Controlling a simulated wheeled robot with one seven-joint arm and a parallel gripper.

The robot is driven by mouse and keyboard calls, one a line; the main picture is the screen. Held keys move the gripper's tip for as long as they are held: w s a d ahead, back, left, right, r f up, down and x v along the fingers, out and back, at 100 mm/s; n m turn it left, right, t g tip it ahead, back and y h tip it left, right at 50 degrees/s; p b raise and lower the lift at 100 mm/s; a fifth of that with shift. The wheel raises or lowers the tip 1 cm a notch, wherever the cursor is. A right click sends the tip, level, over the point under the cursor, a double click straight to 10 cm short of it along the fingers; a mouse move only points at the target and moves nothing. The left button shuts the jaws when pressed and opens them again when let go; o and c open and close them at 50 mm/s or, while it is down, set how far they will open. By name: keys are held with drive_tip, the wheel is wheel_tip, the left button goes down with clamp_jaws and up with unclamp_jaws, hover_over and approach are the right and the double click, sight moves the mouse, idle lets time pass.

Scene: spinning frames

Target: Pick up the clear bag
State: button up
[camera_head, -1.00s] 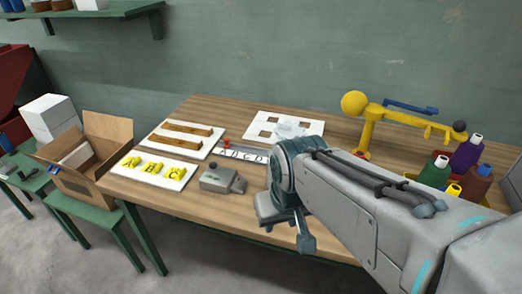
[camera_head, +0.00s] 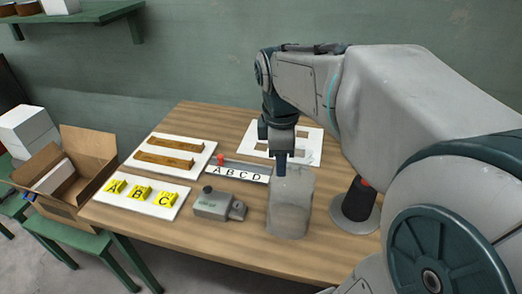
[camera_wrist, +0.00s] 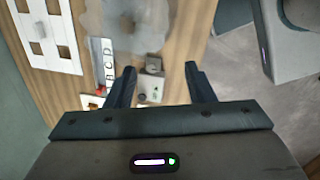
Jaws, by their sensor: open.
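The clear bag (camera_head: 291,203) is a greyish, see-through block standing on the wooden table (camera_head: 240,253), near its front edge and right of a grey device. In the wrist view the bag (camera_wrist: 148,25) is a pale patch at the top, cut by the frame. My gripper (camera_wrist: 156,69) shows two dark fingers spread apart with nothing held between them. The bag lies beyond the fingertips, apart from them. In the head view the dark end of my arm reaches down by the bag's top. I cannot tell the gap there.
The grey device (camera_head: 215,204) sits left of the bag; it shows between the fingers in the wrist view (camera_wrist: 150,86). An ABCD strip (camera_head: 240,173), a white board with square holes (camera_head: 312,150) and a yellow-block plate (camera_head: 165,208) lie nearby. A cardboard box (camera_head: 85,160) stands left.

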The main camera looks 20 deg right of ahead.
sight(295, 160)
drive_tip(key=w+d+r+n, duration=0.4)
drive_tip(key=n, duration=0.2)
drive_tip(key=shift+n+g+h, duration=0.4)
drive_tip(key=f, duration=0.5)
drive_tip(key=d+f, duration=0.1)
drive_tip(key=f, duration=0.2)
drive_tip(key=shift+f+p, duration=0.35)
drive_tip(key=shift+p, duration=0.05)
drive_tip(key=shift+w+d+f+p, duration=0.1)
drive_tip(key=shift+d+f+p, duration=0.2)
drive_tip(key=shift+f, duration=1.05)
drive_tip(key=shift+d+f+p, duration=0.1)
drive_tip(key=shift+d+f, duration=0.25)
drive_tip(key=shift+f, duration=0.95)
clamp_jaws()
